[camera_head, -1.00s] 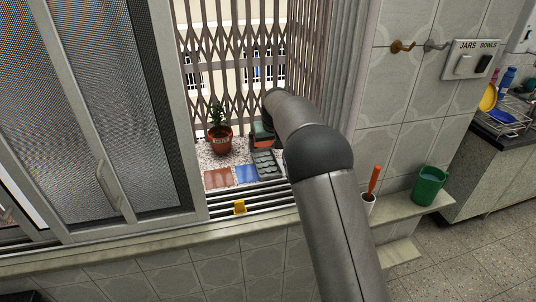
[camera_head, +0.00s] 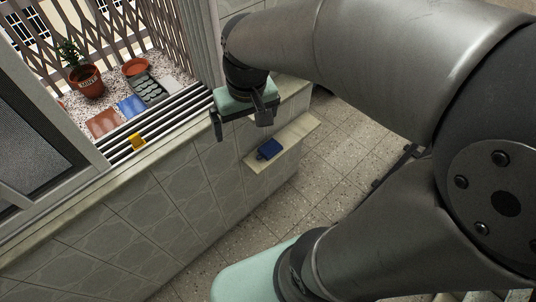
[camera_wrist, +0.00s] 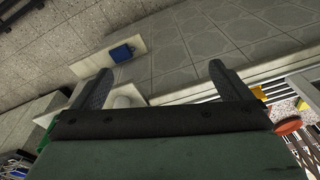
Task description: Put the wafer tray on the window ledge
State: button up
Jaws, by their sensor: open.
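A dark grey tray with rows of round pockets (camera_head: 151,90), which looks like the wafer tray, lies flat on the speckled window ledge (camera_head: 110,92). It sits beside a blue tile and in front of a terracotta dish. My gripper (camera_head: 243,124) is right of the window, in front of the sill's right part, well apart from the tray. Its two fingers are spread with nothing between them, as the wrist view (camera_wrist: 160,74) also shows. I cannot make out the tray in the wrist view.
On the ledge are a potted plant (camera_head: 86,81), the terracotta dish (camera_head: 136,67), the blue tile (camera_head: 131,106) and a red-brown tile (camera_head: 104,122). A yellow piece (camera_head: 137,142) sits on the window rails (camera_head: 165,118). A dark blue object (camera_head: 268,150) lies on a low shelf.

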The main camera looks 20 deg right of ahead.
jog(key=s+d+f, duration=0.1)
jog(key=s+f, duration=0.2)
jog(key=s, duration=0.6)
jog(key=shift+d+g+h, duration=0.25)
jog(key=shift+g+h, duration=0.05)
